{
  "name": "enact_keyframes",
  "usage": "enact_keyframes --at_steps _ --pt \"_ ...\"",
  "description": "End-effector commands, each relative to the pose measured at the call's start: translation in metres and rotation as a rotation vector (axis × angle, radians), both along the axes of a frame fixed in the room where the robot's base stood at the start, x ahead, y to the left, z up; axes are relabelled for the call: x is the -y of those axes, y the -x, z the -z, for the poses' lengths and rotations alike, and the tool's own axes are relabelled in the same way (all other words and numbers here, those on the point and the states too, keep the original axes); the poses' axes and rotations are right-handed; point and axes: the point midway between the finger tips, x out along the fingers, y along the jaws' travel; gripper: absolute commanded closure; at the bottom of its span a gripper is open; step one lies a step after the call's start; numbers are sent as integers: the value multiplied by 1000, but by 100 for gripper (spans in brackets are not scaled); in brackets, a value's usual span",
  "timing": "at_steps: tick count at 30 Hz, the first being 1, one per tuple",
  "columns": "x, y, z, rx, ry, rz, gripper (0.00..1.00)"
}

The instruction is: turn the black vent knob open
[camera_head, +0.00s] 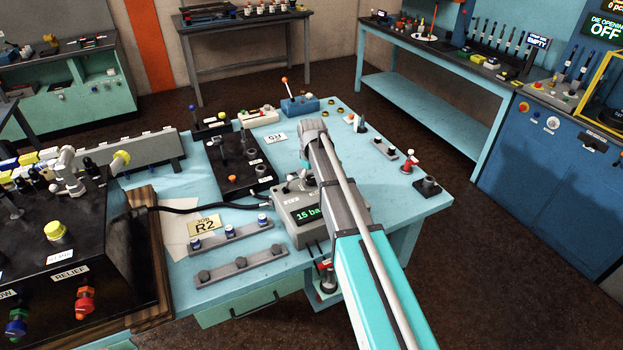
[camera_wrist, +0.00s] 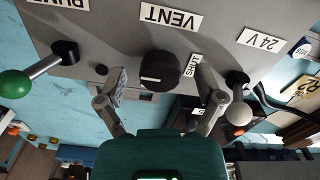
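In the wrist view the black vent knob (camera_wrist: 160,71) is round, with a pale pointer line on its face. It sits on a grey panel beneath a white VENT label (camera_wrist: 171,17). A small tilted label, which seems to read SHUT, is to the right of the knob (camera_wrist: 193,65). My gripper (camera_wrist: 162,82) is open, one finger on each side of the knob, with visible gaps; I see no contact. In the head view the grey unit (camera_head: 335,213) with a green 15 ba… display stands on the turquoise bench; my arm hides part of it and the gripper.
A green-balled lever (camera_wrist: 38,70) is left of the knob, and a white-balled lever (camera_wrist: 238,100) is close beside the right finger, under the 24 V label. In the head view a black cable (camera_head: 190,207) runs left from the grey unit to a black box (camera_head: 110,250).

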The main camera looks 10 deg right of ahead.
Motion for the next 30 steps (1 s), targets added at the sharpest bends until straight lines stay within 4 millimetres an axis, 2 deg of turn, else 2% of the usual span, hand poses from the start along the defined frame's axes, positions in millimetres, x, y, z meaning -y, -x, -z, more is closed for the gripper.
enact_keyframes --at_steps 1,2,12,13,22,30 --pt "0 0 0 0 0 0 24" --pt "0 0 0 0 0 0 30" --pt "0 0 0 0 0 0 93" --pt "0 0 0 0 0 0 95" --pt "0 0 0 0 0 26 95" --pt "-1 1 0 0 0 143 95"
